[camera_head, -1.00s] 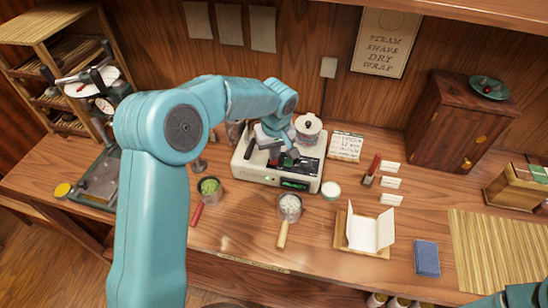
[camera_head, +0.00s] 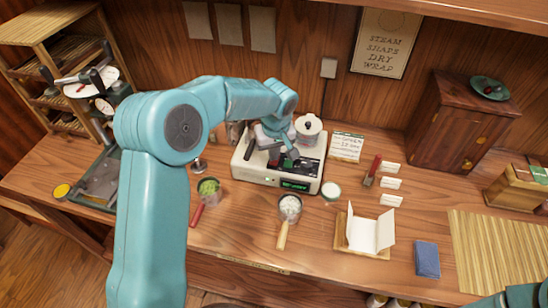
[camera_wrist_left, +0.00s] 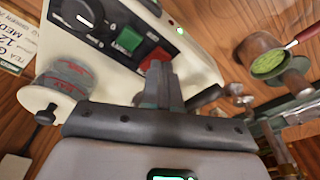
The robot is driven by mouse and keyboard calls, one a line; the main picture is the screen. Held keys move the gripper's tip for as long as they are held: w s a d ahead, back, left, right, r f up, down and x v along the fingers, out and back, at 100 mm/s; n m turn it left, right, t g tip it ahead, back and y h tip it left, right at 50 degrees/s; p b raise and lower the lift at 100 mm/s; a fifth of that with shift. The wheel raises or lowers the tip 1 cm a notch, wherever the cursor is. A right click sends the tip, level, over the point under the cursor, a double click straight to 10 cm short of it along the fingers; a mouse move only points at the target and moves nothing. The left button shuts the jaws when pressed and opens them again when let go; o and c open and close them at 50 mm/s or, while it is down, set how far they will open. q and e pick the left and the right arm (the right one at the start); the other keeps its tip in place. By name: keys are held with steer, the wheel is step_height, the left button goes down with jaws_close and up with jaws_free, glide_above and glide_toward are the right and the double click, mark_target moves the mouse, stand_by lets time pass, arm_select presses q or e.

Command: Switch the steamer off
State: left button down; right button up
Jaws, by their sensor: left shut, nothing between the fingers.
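The steamer (camera_head: 252,173) is a white box with a dark control panel and a lit green display (camera_head: 295,184) on its front. The left wrist view shows its panel close up, with a black knob (camera_wrist_left: 88,14), a green button (camera_wrist_left: 128,39) and a red button (camera_wrist_left: 153,57). My left gripper (camera_head: 292,155) is over the panel, shut and empty. In the left wrist view its fingertips (camera_wrist_left: 159,70) are at the red button and partly cover it; I cannot tell whether they touch it. My right gripper is out of view.
A lidded white pot (camera_head: 308,128) stands at the steamer's back right. An open wrapper (camera_head: 370,232) lies to the right.

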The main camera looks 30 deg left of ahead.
mark_target(274, 163)
arm_select(q)
steer(key=shift+w, duration=0.1)
stand_by(0.3)
steer(key=shift+f+b, duration=0.8)
steer(key=shift+f, duration=0.1)
stand_by(0.4)
steer(key=shift+r+p, duration=2.1)
steer(key=shift+r, duration=1.5)
steer(key=shift+f, duration=0.1)
